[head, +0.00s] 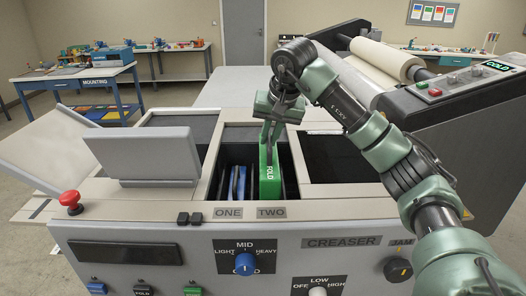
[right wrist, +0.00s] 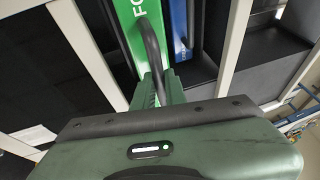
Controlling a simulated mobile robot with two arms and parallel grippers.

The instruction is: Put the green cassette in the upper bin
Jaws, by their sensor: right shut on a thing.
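The green cassette (head: 269,181), marked FOLD, stands upright at the right side of the dark well above the label TWO. Its top is higher than the blue cassette beside it; I cannot tell whether its lower end touches the floor of the well. My right gripper (head: 271,130) is above it, shut on its dark handle. The right wrist view shows the green cassette (right wrist: 133,12) and the looped handle (right wrist: 151,50) running into the jaws. No bin is labelled upper; an open dark compartment (head: 252,135) lies just behind the well. My left gripper is out of view.
A blue cassette (head: 238,183) stands above the label ONE. A raised grey lid (head: 145,155) is at the left, with a red stop button (head: 70,198) before it. A dark compartment (head: 335,158) lies at the right, beside a roller unit (head: 385,60).

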